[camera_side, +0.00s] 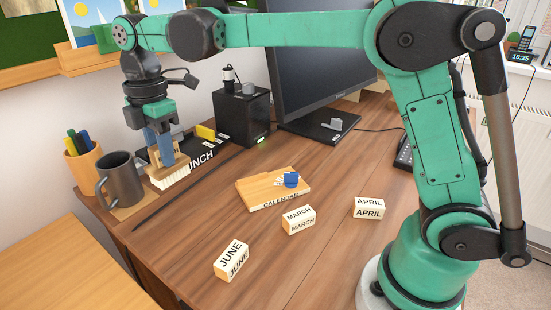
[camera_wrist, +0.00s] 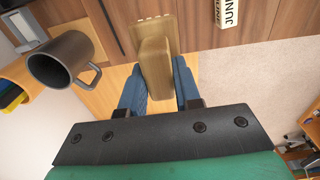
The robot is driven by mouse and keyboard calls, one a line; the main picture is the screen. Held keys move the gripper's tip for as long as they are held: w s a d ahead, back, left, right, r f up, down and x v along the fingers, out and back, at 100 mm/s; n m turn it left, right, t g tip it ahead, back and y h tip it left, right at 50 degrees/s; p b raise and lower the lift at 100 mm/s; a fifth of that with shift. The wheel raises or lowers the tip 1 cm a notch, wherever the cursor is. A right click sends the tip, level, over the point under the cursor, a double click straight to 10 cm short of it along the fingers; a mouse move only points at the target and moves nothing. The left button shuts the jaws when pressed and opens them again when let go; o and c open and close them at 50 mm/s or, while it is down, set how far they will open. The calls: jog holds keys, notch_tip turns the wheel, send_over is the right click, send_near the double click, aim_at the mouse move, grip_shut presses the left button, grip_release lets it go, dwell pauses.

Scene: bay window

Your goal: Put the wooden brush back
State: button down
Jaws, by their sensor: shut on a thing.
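The wooden brush (camera_side: 160,163), with pale bristles along its lower side, is between the blue fingers of my gripper (camera_side: 160,146) in the side view. Its bristles point down, just right of the dark mug, at the far left of the desk. I cannot tell whether the bristles touch the surface below. In the wrist view the brush (camera_wrist: 153,72) shows as a tan wooden body between the two blue fingers of my gripper (camera_wrist: 158,84), which is shut on it. The fingers and arm hide part of the brush.
The dark mug (camera_side: 121,180) stands close left of the brush, with a pen cup (camera_side: 82,164) behind it. A dark tray lettered LUNCH (camera_side: 203,155) is close right. A calendar stand (camera_side: 272,190) and month blocks (camera_side: 299,220) lie mid-desk. A monitor (camera_side: 315,55) stands behind.

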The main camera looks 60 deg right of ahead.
notch_tip(320, 180, down, 14)
jog(key=shift+r, duration=0.15)
dwell(0.4)
jog(key=c, duration=0.6)
grip_release()
